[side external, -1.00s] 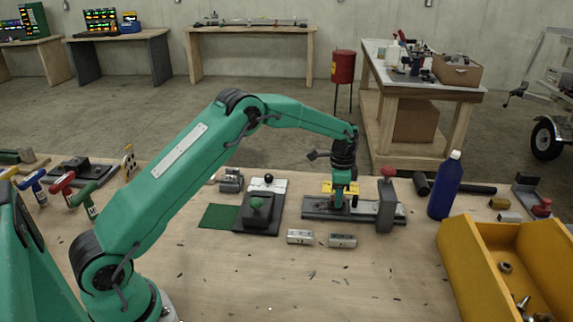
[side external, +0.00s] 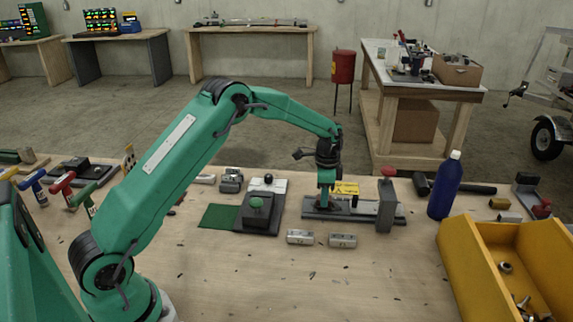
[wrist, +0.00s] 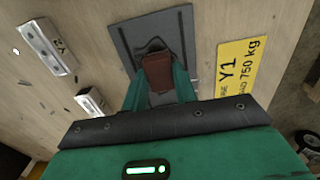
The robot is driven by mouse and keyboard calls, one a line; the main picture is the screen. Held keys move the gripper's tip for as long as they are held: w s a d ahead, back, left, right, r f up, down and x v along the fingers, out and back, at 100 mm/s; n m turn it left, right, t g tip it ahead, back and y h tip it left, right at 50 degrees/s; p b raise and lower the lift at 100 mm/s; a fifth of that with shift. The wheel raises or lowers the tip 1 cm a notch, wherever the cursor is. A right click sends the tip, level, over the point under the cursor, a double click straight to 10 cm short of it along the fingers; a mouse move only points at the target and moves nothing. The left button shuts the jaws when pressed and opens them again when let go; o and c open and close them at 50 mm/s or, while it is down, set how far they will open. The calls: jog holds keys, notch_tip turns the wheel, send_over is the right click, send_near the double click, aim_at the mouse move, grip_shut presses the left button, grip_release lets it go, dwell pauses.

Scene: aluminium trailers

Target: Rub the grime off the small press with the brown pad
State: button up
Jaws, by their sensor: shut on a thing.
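The small press is a long grey base (side external: 365,214) with an upright block and red knob (side external: 387,190) at its right end. My gripper (side external: 326,207) is low over the left end of that base. In the wrist view its green fingers are shut on the brown pad (wrist: 158,72). The pad is over the grey base plate (wrist: 178,25), with a dark smudge (wrist: 152,46) just beyond it. I cannot tell whether the pad touches the plate. The upright block is not seen in the wrist view.
A yellow plate marked Y1 (side external: 346,188) is close by, right of the pad in the wrist view (wrist: 240,65). Two small metal blocks (side external: 300,237) (side external: 343,240) lie in front. A blue bottle (side external: 445,188) and yellow bin (side external: 470,265) stand right; a green-knobbed fixture (side external: 257,215) left.

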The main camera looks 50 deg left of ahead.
aim_at(307, 205)
jog(key=shift+s+a+f, duration=0.1)
jog(key=shift+s+a, duration=0.4)
jog(key=shift+a, duration=0.05)
jog(key=shift+s+a, duration=0.1)
jog(key=shift+s+a+f, duration=0.15)
jog(key=shift+s+a, duration=1)
jog(key=shift+f, duration=0.1)
jog(key=shift+d, duration=0.1)
jog(key=shift+w+d, duration=1.2)
jog(key=shift+w, duration=0.05)
jog(key=shift+w+d, duration=0.45)
jog(key=shift+w, duration=0.05)
jog(key=shift+w+d+f, duration=0.25)
jog(key=shift+w+d, duration=0.45)
jog(key=shift+d, duration=0.1)
